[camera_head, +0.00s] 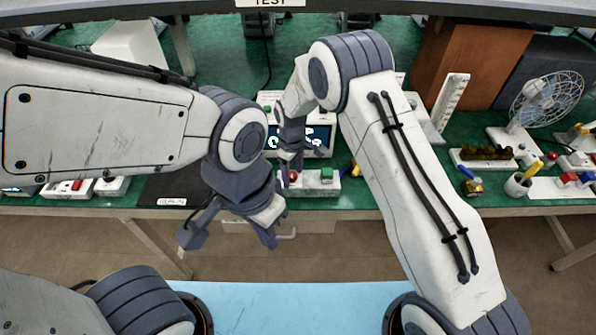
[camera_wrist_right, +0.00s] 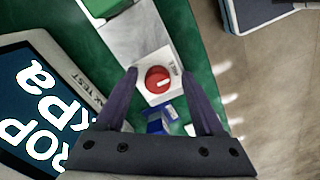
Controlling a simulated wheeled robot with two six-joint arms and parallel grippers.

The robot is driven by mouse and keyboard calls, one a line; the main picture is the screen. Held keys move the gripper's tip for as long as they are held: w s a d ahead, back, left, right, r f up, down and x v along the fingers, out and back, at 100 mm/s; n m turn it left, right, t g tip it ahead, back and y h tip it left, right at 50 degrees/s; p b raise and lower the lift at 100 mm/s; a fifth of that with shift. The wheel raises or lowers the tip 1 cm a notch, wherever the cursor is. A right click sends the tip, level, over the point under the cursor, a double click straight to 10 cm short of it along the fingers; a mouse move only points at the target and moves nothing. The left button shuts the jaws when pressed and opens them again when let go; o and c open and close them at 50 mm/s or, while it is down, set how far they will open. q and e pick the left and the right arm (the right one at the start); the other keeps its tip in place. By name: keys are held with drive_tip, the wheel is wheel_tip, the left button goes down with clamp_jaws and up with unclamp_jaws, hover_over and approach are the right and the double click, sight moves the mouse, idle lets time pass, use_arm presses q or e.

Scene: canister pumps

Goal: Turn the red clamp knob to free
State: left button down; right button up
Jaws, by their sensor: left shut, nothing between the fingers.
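The red clamp knob (camera_wrist_right: 158,79) is round with a pale pointer line and sits on a white plate, seen in the right wrist view. It also shows small in the head view (camera_head: 293,176), just below my right gripper. My right gripper (camera_head: 289,165) points down over it. In the right wrist view its two fingers (camera_wrist_right: 160,72) are spread, one on either side of the knob, with nothing held. I cannot tell whether they touch it. My left gripper (camera_head: 268,238) is shut and empty, in front of the bench edge and below the knob.
A lit display box (camera_head: 318,136) stands behind the knob; its screen (camera_wrist_right: 35,110) fills the wrist view's left. A green block (camera_head: 326,175) is right of the knob. A blue part (camera_wrist_right: 160,120) lies close to the fingers. A fan (camera_head: 545,97) stands far right.

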sight(292, 174)
drive_tip(key=shift+w+a+r, duration=0.1)
drive_tip(key=shift+w+r, duration=0.05)
drive_tip(key=shift+r, duration=0.3)
wheel_tip(292, 174, up, 10)
drive_tip(key=b, duration=0.2)
drive_tip(key=shift+f, duration=0.1)
